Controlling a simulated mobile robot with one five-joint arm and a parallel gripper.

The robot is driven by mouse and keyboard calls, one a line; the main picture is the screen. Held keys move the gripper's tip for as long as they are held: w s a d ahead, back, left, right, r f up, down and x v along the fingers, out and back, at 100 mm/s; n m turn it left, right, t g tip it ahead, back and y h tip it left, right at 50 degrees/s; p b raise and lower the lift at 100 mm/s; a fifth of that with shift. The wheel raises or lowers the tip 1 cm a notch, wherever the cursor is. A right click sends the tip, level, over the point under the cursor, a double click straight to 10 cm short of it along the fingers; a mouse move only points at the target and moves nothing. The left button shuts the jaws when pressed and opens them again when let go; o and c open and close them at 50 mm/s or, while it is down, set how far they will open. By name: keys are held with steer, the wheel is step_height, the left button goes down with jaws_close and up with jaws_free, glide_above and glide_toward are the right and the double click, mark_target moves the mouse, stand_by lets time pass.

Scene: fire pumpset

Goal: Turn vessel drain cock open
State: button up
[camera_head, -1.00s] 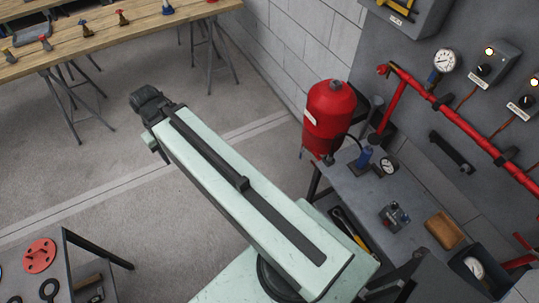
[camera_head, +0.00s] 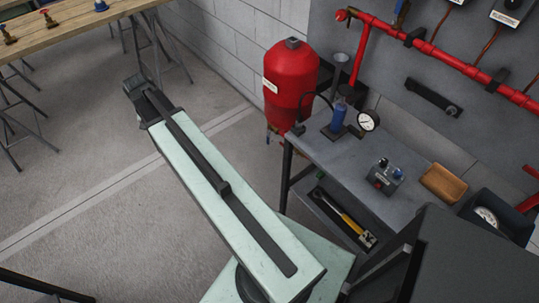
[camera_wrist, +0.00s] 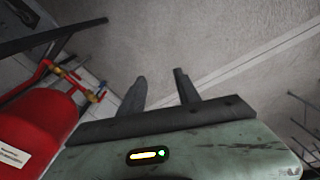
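The red vessel (camera_head: 290,88) stands by the wall at the left end of the grey bench in the head view. Small red and brass fittings (camera_head: 276,131) show at its underside, partly hidden. In the wrist view the vessel (camera_wrist: 35,125) fills the lower left. Beside it runs a red pipe with brass fittings (camera_wrist: 62,72), small red parts and a blue part (camera_wrist: 91,98). I cannot tell which of these is the drain cock. My gripper (camera_wrist: 159,75) is open and empty, its fingers apart over bare floor, to the right of the fittings and not touching them.
The grey bench (camera_head: 345,160) holds a blue pump (camera_head: 338,118) with a gauge (camera_head: 368,121), a control box (camera_head: 385,176) and a wooden tray (camera_head: 443,183). Red wall pipes (camera_head: 440,58) run above. A wooden table (camera_head: 78,16) stands upper left.

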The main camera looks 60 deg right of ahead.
steer(key=s+d+f+m+h+b, duration=0.1)
steer(key=d+f+m+b, duration=0.3)
steer(key=d+f+b, duration=0.6)
steer(key=s+d+f+m+b, duration=0.25)
steer(key=d+f+b, duration=0.55)
steer(key=d+f, duration=0.4)
steer(key=m+g+h+b, duration=0.2)
steer(key=m+b, duration=0.5)
steer(key=b, duration=0.7)
glide_above(268, 139)
steer(key=w+a, duration=0.1)
steer(key=a, duration=0.1)
step_height(268, 139, down, 12)
steer(key=shift+y, duration=0.3)
steer(key=b+x, duration=0.3)
steer(key=x, duration=0.1)
steer(key=b+x, duration=0.4)
steer(key=shift+w+a+f, duration=0.1)
steer(key=shift+w+a, duration=0.05)
steer(key=shift+w, duration=0.1)
jaws_close()
steer(key=shift+s, duration=0.2)
